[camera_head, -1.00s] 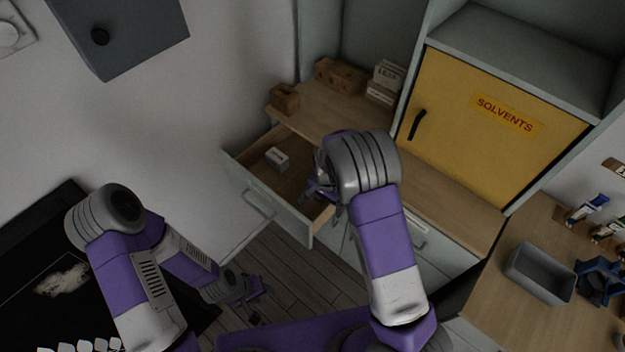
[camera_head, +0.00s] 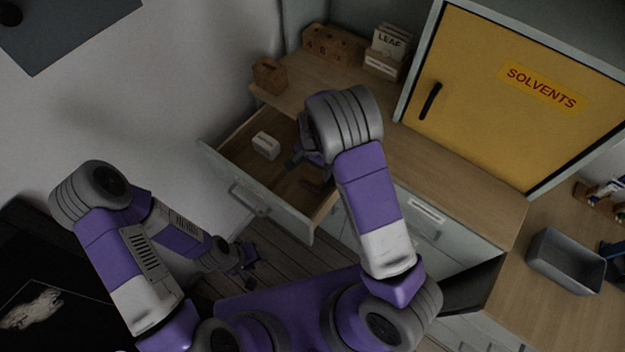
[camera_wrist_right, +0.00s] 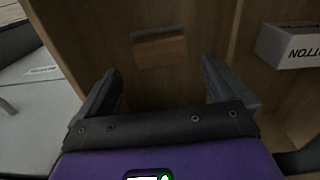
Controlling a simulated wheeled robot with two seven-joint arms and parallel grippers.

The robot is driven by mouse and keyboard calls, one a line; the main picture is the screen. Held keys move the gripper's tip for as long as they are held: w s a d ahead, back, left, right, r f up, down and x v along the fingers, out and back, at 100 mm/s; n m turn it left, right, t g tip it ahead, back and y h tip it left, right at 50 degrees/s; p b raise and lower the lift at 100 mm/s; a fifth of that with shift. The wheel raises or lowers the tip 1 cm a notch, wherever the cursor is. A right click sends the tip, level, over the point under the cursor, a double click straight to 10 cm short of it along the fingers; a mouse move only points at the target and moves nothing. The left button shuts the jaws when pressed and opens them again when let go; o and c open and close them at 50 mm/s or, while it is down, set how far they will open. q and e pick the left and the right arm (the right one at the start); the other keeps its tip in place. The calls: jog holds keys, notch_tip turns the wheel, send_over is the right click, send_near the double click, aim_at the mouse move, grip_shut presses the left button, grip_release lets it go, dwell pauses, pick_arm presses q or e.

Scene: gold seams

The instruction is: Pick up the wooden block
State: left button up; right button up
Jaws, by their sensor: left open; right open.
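A wooden block (camera_wrist_right: 160,50) lies in the open drawer (camera_head: 222,160), ahead of and between the fingers of my right gripper (camera_wrist_right: 160,72) in the right wrist view. In the head view it shows as a small brown shape (camera_head: 312,186) in the drawer's near right part, just below the right gripper (camera_head: 298,163). The right gripper is open and empty over the drawer, partly hidden by its own wrist. My left gripper (camera_head: 247,266) is open and empty, low in front of the drawer and apart from it.
A white labelled box (camera_head: 266,145) lies in the drawer; it also shows at the right wrist view's edge (camera_wrist_right: 290,45). On the counter stand a small wooden box (camera_head: 269,76), a numbered wooden piece (camera_head: 332,44) and a card holder. A yellow cabinet (camera_head: 510,90) and grey bin (camera_head: 566,262) are at right.

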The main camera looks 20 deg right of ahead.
aim_at(313, 176)
notch_tip(313, 176, down, 3)
jog(key=shift+s+r+b, duration=0.1)
jog(key=shift+r+b, duration=0.1)
jog(key=shift+b, duration=0.1)
notch_tip(313, 176, down, 4)
jog(key=shift+b, duration=0.5)
jog(key=c, duration=0.9)
jog(key=shift+r, duration=0.15)
notch_tip(313, 176, up, 18)
jog(key=p, duration=0.4)
